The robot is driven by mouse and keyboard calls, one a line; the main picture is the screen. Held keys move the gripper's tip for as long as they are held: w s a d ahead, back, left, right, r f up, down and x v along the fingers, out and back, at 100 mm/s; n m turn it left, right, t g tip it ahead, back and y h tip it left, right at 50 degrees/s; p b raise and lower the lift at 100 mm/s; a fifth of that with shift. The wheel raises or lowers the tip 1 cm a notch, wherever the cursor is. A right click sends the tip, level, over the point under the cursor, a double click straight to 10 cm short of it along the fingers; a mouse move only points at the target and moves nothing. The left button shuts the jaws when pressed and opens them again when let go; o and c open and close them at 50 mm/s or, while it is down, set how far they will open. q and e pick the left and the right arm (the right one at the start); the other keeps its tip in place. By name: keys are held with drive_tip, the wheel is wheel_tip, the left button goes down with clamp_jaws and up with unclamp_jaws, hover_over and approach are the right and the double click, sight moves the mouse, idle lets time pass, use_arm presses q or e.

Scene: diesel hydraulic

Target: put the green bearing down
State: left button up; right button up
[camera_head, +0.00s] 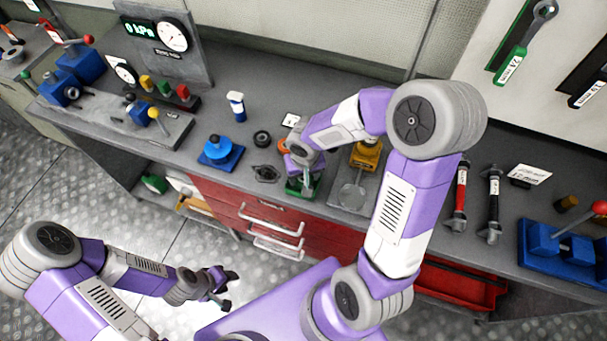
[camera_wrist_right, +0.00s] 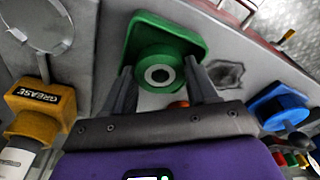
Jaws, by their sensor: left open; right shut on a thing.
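The green bearing (camera_wrist_right: 158,70), a green block with a round collar and a pale ring around a dark hole, sits between the two fingers of my right gripper (camera_wrist_right: 162,88) in the right wrist view. The fingers are shut on its round collar. In the head view the green bearing (camera_head: 303,188) shows below my right gripper (camera_head: 302,172) at the bench's front edge, partly hidden by the hand. I cannot tell whether its base touches the bench top. My left gripper (camera_head: 224,290) is open and empty, low in front of the bench, over the floor.
The grey bench (camera_head: 265,115) holds an amber grease unit (camera_head: 366,154) to the right of the bearing. A dark flange (camera_head: 265,174) and a blue pump-like part (camera_head: 220,152) stand to its left. A black ring (camera_head: 262,138) lies behind. Red drawers (camera_head: 250,207) are below.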

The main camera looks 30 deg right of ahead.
drive_tip(key=shift+f+b, duration=0.55)
drive_tip(key=shift+b, duration=0.15)
drive_tip(key=o, duration=1.2)
drive_tip(key=shift+w+r+p, duration=0.1)
drive_tip(key=shift+r+p, duration=0.2)
drive_tip(key=shift+p, duration=0.1)
drive_tip(key=shift+w+r+p, duration=0.2)
drive_tip(key=shift+r+p, duration=0.55)
drive_tip(key=shift+r, duration=0.3)
drive_tip(key=r, duration=0.3)
drive_tip(key=s+r+p, duration=0.1)
drive_tip(key=r, duration=0.3)
drive_tip(key=s+r+p, duration=0.1)
drive_tip(key=r, duration=0.2)
drive_tip(key=shift+a+r, duration=0.2)
drive_tip(key=shift+r, duration=0.05)
